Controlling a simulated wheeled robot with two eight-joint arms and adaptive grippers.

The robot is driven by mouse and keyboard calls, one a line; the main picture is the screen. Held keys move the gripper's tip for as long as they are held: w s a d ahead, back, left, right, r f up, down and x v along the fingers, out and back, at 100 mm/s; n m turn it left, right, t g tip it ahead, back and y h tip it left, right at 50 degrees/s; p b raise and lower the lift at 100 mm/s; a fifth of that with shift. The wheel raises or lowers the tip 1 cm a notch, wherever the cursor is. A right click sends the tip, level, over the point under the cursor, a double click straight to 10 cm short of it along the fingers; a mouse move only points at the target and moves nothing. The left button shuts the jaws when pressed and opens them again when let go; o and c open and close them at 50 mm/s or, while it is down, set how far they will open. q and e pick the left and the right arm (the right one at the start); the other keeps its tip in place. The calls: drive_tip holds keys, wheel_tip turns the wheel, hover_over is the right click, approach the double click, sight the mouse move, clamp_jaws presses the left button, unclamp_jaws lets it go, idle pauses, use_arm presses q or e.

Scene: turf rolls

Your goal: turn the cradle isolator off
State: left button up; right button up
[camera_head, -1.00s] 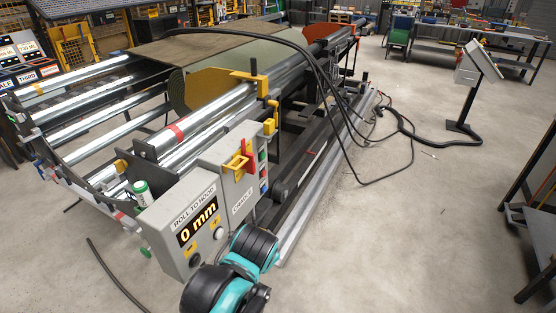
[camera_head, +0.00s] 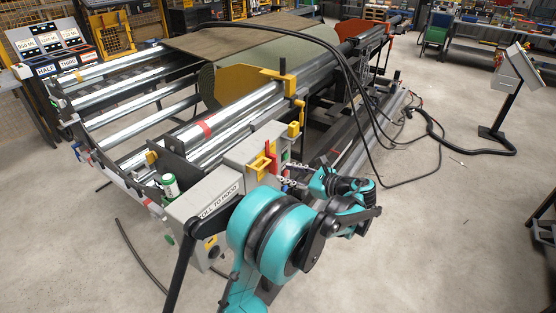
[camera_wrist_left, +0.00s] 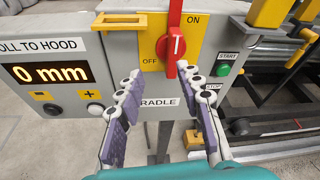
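The cradle isolator has a yellow plate (camera_wrist_left: 154,30) marked ON at top right and OFF at lower left. Its red handle (camera_wrist_left: 175,45) stands upright, with a white mark on the knob. In the head view the handle (camera_head: 268,150) shows on the grey box's face. My left gripper (camera_wrist_left: 162,86) is open, its jointed fingers spread below and to either side of the knob, with nothing between them. The right finger's tip is near the handle's lower end; I cannot tell if they touch. In the head view this gripper (camera_head: 284,176) is beside the box. My right gripper is out of view.
A green START button (camera_wrist_left: 223,69) and a STOP button (camera_wrist_left: 213,86) sit just right of the isolator. The roll-to-hood display (camera_wrist_left: 48,73) reads 0 mm at left. A yellow bracket (camera_wrist_left: 270,13) stands upper right. Black cables (camera_head: 365,110) hang behind my arm.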

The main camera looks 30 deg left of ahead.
sight(277, 163)
use_arm(q)
drive_tip(key=w+a+y, duration=0.1)
drive_tip(key=a, duration=0.1)
drive_tip(key=w+a+m+g+y, duration=0.1)
drive_tip(key=a, duration=0.1)
drive_tip(key=w+a+y+b, duration=0.1)
drive_tip(key=a, duration=0.1)
drive_tip(key=shift+w+f+m, duration=0.15)
drive_tip(key=shift+f+m, duration=0.15)
drive_tip(key=shift+m, duration=0.1)
clamp_jaws()
